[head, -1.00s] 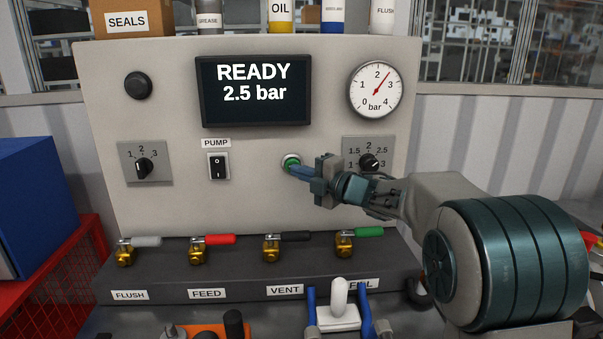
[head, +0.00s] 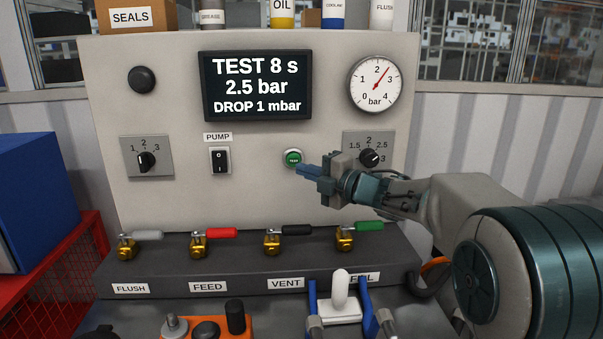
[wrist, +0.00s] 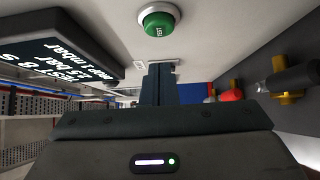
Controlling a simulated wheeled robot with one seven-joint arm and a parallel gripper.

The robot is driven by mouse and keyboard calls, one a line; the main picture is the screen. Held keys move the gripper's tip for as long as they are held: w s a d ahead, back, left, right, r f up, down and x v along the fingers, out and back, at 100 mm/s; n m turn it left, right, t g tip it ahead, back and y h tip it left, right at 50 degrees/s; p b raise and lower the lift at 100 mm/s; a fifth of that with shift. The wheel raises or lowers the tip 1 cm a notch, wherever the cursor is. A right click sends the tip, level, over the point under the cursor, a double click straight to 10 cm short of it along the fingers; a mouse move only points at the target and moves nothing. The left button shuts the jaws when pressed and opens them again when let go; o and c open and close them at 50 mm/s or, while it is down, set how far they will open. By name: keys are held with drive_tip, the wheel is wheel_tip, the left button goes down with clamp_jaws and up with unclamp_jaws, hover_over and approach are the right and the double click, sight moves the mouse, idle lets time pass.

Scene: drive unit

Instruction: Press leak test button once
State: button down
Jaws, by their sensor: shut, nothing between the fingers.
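The green round test button (head: 293,158) sits in a light ring on the grey panel, right of the PUMP switch. In the wrist view the button (wrist: 158,23) is fully visible, with a word on its face. My gripper (head: 299,170) is shut and empty, its blue fingertips just below and right of the button and apart from it. The fingers also show in the wrist view (wrist: 158,70). The display (head: 256,86) reads TEST 8 s, 2.5 bar, DROP 1 mbar. The gauge (head: 376,83) points to about 2.5 bar.
A rotary pressure knob (head: 369,157) is partly behind my gripper. The PUMP rocker switch (head: 221,160) and another selector knob (head: 146,161) lie to the left. Several valves with coloured levers, such as the green one (head: 365,225), line the ledge below.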

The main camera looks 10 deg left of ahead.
drive_tip(key=v, duration=0.8)
drive_tip(key=shift+d+b, duration=0.35)
drive_tip(key=shift+d, duration=0.05)
drive_tip(key=w+d+r+m+t+h+p, duration=0.2)
drive_tip(key=d+m+t+h, duration=0.5)
drive_tip(key=d+m, duration=0.4)
drive_tip(key=s+d+f+m+g+h+p, duration=0.2)
drive_tip(key=s+d+f+m+h, duration=0.25)
drive_tip(key=d+m+h, duration=0.35)
drive_tip(key=s+f+m+g+p, duration=0.1)
drive_tip(key=s+f+m+g, duration=0.4)
drive_tip(key=s, duration=0.7)
drive_tip(key=s+f+m+g+p, duration=0.2)
drive_tip(key=s+f+m+g, duration=0.4)
drive_tip(key=s, duration=0.7)
drive_tip(key=shift+s+d+f+h, duration=0.15)
drive_tip(key=shift+s+f+h, duration=0.15)
drive_tip(key=shift+h, duration=0.1)
